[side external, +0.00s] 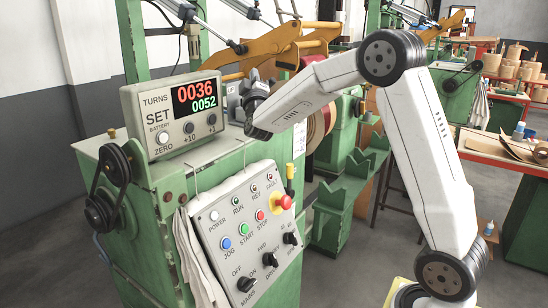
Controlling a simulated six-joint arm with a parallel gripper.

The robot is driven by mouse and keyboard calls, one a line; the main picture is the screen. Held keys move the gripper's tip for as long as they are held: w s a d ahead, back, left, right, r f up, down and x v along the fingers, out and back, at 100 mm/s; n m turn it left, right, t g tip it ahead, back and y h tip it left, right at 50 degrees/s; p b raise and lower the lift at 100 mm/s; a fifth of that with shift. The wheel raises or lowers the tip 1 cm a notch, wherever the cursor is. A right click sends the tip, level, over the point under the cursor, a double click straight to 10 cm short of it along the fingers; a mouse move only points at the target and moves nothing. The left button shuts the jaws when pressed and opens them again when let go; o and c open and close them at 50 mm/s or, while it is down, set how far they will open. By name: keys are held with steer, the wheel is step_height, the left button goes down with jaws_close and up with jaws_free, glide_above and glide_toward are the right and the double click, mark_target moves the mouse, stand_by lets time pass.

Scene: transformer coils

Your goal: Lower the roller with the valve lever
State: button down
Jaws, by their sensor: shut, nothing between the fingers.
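My gripper (253,77) is at the end of the white arm, above the back right of the green machine cabinet, to the right of the counter box. It is small and dark here; it is shut and holds nothing. A yellow-handled upright part (290,172) stands at the cabinet's right edge, below and right of my gripper and apart from it. It may be the valve lever. Yellow-orange swing arms (285,45) with pneumatic cylinders are behind my gripper. The roller cannot be made out clearly, and the arm hides part of that area.
The counter box (175,115) shows 0036 in red and 0052 in green. A tilted control panel (245,235) with buttons, switches and a red stop knob (282,203) hangs on the cabinet front. Brown coil forms (318,128) are behind the arm. Red-edged benches stand at right.

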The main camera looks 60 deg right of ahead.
steer(key=v, duration=0.8)
steer(key=shift+f, duration=0.3)
steer(key=shift+a, duration=0.15)
steer(key=s+a+f+m+y, duration=0.1)
steer(key=a+f+y, duration=0.2)
steer(key=f+y, duration=0.1)
steer(key=s+a+f+m+y, duration=0.2)
steer(key=a+f+y, duration=0.2)
steer(key=y, duration=0.2)
steer(key=s+a+f+m+g+y, duration=0.1)
steer(key=a+f+m+y, duration=0.1)
steer(key=a+f+y, duration=0.2)
steer(key=shift+s+a+f+y, duration=0.1)
steer(key=shift+s+f+y, duration=0.05)
steer(key=shift+f+y, duration=0.2)
steer(key=shift+s+a+f+y, duration=0.15)
steer(key=shift+f+y, duration=0.1)
steer(key=shift+y, duration=0.2)
steer(key=s+a+f+n+g+y, duration=0.2)
steer(key=s+a+f+g, duration=0.2)
steer(key=s+f+g, duration=0.8)
steer(key=shift+s+f+n+y, duration=0.35)
steer(key=shift+s+f, duration=0.45)
steer(key=shift+s, duration=1.3)
